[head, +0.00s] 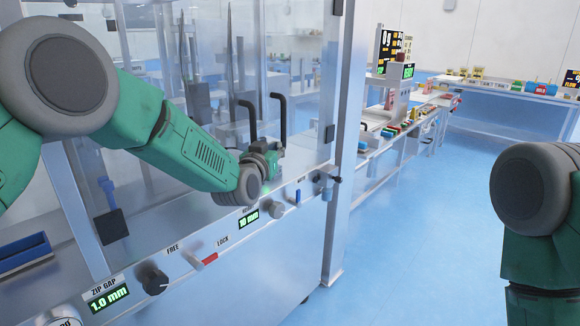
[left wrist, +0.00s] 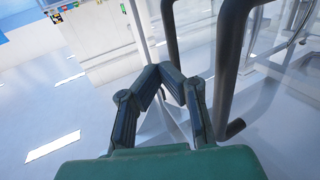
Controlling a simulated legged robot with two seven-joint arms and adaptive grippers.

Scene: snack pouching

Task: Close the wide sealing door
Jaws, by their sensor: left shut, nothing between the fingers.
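The sealing machine's front has clear door panels (head: 307,70) in metal frames. Two black bar handles stand side by side: the left handle (head: 249,122) and the right handle (head: 282,118). I cannot tell which panel is the wide door, nor whether it is fully shut. My left gripper (head: 278,150) is at the lower ends of the handles, fingers together and empty. In the left wrist view its fingertips (left wrist: 168,72) meet beside a large black handle (left wrist: 228,65), which is to their right. A second dark handle (left wrist: 170,28) is beyond them. Touching is unclear. My right gripper is out of view.
The control ledge below has a black zip gap knob (head: 152,278), a red lock lever (head: 204,262) and another knob (head: 276,209). A blue-handled tool (head: 108,205) is behind the panel. Blue floor (head: 420,240) is free to the right. Benches with goods (head: 510,87) stand behind.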

